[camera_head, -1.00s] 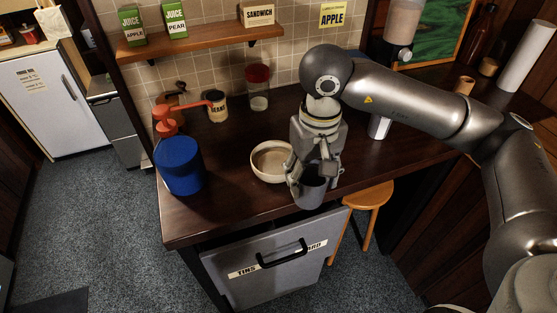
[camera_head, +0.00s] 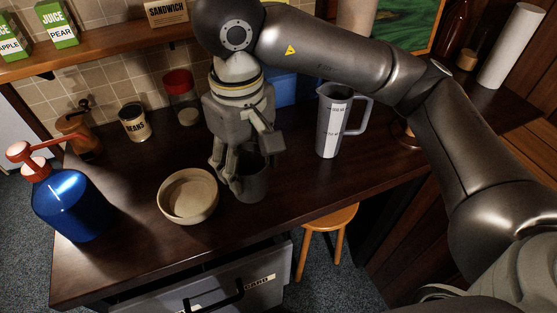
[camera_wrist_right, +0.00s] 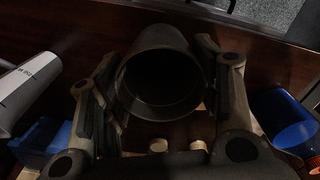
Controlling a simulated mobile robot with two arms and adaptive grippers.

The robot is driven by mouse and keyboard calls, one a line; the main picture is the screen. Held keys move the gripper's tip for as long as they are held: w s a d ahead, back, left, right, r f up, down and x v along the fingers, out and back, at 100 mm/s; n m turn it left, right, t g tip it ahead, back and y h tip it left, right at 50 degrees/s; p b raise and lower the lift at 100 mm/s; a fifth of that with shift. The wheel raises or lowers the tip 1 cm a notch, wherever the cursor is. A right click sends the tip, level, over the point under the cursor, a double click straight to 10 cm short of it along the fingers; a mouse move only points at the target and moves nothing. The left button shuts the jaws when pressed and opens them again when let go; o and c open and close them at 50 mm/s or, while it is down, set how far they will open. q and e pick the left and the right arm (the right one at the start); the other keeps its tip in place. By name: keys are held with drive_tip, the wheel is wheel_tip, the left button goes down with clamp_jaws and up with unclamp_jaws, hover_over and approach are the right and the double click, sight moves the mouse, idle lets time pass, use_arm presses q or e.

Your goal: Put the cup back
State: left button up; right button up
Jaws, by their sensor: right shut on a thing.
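A dark grey cup (camera_head: 253,186) is in my right gripper (camera_head: 242,172), just right of the beige bowl on the dark wooden counter. The cup is upright, and its base is on or just above the counter; I cannot tell which. In the right wrist view the cup (camera_wrist_right: 158,72) has its open mouth towards the camera and looks empty. The fingers of my right gripper (camera_wrist_right: 160,95) lie on both sides of it. My left gripper is not in view.
The beige bowl (camera_head: 188,196) stands close left of the cup. A blue pump bottle (camera_head: 72,207) is at the left, a measuring jug (camera_head: 333,122) at the right. A beans tin (camera_head: 134,122) and red-lidded jar (camera_head: 183,97) stand behind. The counter (camera_head: 310,185) is clear right of the cup.

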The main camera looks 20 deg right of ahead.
drive_tip(key=w+d+f+p, duration=0.2)
drive_tip(key=w+f, duration=0.2)
drive_tip(key=w+d+f+p, duration=0.2)
drive_tip(key=w+f+p, duration=0.1)
drive_tip(key=f, duration=0.1)
drive_tip(key=w+d+f+p, duration=0.2)
drive_tip(key=w+f, duration=0.2)
drive_tip(key=shift+w+d+f, duration=0.2)
drive_tip(key=shift+w+d, duration=0.05)
drive_tip(key=shift+w, duration=0.1)
drive_tip(key=shift+f, duration=0.2)
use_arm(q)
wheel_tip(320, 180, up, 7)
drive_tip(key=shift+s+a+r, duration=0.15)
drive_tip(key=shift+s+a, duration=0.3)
use_arm(e)
drive_tip(key=shift+f, duration=0.2)
drive_tip(key=o, duration=1.4)
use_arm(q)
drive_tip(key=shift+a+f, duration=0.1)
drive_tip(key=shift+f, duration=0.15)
use_arm(e)
drive_tip(key=shift+o, duration=0.2)
